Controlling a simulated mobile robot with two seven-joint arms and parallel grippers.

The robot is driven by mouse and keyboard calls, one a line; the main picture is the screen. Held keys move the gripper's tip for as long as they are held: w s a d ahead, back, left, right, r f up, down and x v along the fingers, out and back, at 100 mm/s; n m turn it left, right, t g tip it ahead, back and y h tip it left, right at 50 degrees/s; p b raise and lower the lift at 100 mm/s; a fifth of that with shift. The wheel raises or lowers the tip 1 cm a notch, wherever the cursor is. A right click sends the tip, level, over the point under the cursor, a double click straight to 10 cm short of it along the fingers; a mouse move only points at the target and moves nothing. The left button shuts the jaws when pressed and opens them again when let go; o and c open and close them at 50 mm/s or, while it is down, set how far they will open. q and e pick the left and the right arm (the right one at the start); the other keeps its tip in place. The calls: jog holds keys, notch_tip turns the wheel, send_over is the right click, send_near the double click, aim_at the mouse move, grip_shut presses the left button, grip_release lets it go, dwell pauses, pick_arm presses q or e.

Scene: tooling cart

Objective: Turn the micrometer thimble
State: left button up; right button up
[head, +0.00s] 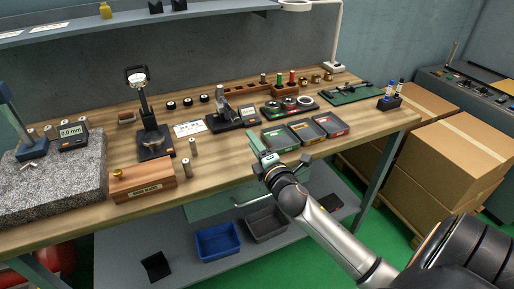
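What looks like the micrometer (224,117) sits in a dark stand with a small digital display (247,111) at the middle of the wooden bench. It is small in the head view, and I cannot make out its thimble clearly. My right gripper (258,147) is at the bench's front edge, left of the green-lined tray. It is apart from the micrometer, to the right of it and nearer to me. Nothing shows clearly between its fingers, and their gap is too small to judge. My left gripper is not in view.
Several small trays (304,143) lie just right of my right gripper. A dial gauge stand (154,155), a wooden block (128,194) and a granite plate (50,207) stand to the left. Some bare wood lies between the wooden block and my gripper.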

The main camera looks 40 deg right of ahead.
jog(key=shift+v, duration=1.15)
jog(key=s+a+f+m+g+y+p, duration=0.1)
jog(key=s+a+f+m+g, duration=0.2)
jog(key=f, duration=0.4)
jog(key=s+a+f+m+g+y, duration=0.1)
jog(key=s+a+f+m+y, duration=0.2)
jog(key=f, duration=0.4)
jog(key=s+a+f+m+g+y, duration=0.1)
jog(key=s+a+f+m, duration=0.3)
jog(key=s, duration=0.4)
jog(key=s+a+f+m+g+y+p, duration=0.1)
jog(key=s+a+f+m+g, duration=0.2)
jog(key=s+a+f+m, duration=0.2)
jog(key=s+a+f, duration=0.2)
jog(key=s+a, duration=0.1)
jog(key=a, duration=0.1)
jog(key=shift+a, duration=0.3)
jog(key=shift+f, duration=0.15)
